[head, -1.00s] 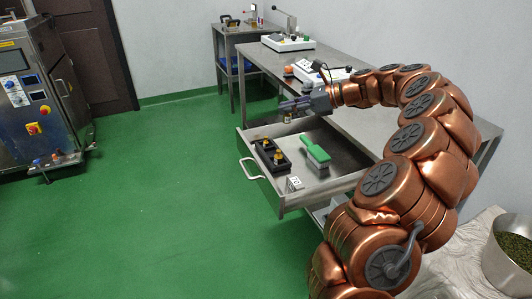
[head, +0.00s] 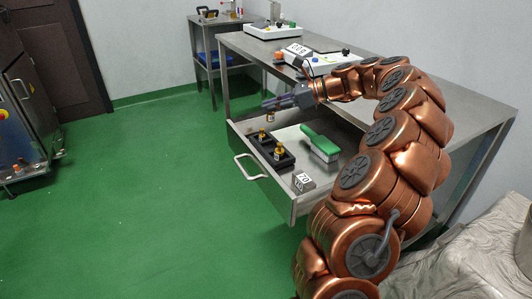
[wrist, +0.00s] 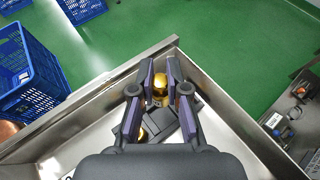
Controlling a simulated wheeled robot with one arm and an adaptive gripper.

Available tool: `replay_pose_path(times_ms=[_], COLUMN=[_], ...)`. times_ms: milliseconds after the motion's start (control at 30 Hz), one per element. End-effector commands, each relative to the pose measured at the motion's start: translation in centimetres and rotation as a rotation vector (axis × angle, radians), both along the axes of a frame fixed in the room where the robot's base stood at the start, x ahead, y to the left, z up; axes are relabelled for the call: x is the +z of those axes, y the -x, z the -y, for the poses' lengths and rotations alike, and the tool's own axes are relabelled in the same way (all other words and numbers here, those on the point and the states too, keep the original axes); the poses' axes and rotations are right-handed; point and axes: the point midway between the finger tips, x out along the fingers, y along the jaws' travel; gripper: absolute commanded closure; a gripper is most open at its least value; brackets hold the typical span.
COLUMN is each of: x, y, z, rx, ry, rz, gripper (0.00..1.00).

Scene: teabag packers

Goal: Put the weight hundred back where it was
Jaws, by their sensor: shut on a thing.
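My gripper (head: 268,104) is shut on a small brass weight (head: 271,117), which hangs below the fingers above the far end of the open drawer. The wrist view shows the gold weight (wrist: 160,86) between the fingertips. I cannot read any marking on it. A black weight block (head: 285,162) lies in the drawer, nearer the camera than my gripper. In the wrist view the block (wrist: 186,118) is partly hidden behind the fingers.
The steel drawer (head: 252,172) is pulled out from the table (head: 400,100). A green-backed brush (head: 320,141) and a small grey labelled box (head: 304,182) lie in it. A white scale (head: 325,62) stands on the table. Blue crates (wrist: 28,72) show in the wrist view.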

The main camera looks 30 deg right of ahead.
Motion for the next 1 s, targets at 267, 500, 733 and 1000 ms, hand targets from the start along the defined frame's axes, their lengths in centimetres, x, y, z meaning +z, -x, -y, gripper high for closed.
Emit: replay_pose_path(times_ms=[267, 500, 733, 1000], x=[-3.2, -6.5, -8.7, -10.2], y=[-0.1, -0.1, -0.1, -0.1], z=[-0.5, -0.4, -0.2, -0.2], rx=[0.009, 0.007, 0.004, 0.003], ry=[-0.003, -0.001, -0.001, 0.0], rz=[-0.002, 0.0, -0.001, 0.0], gripper=[1.0, 1.0, 1.0, 1.0])
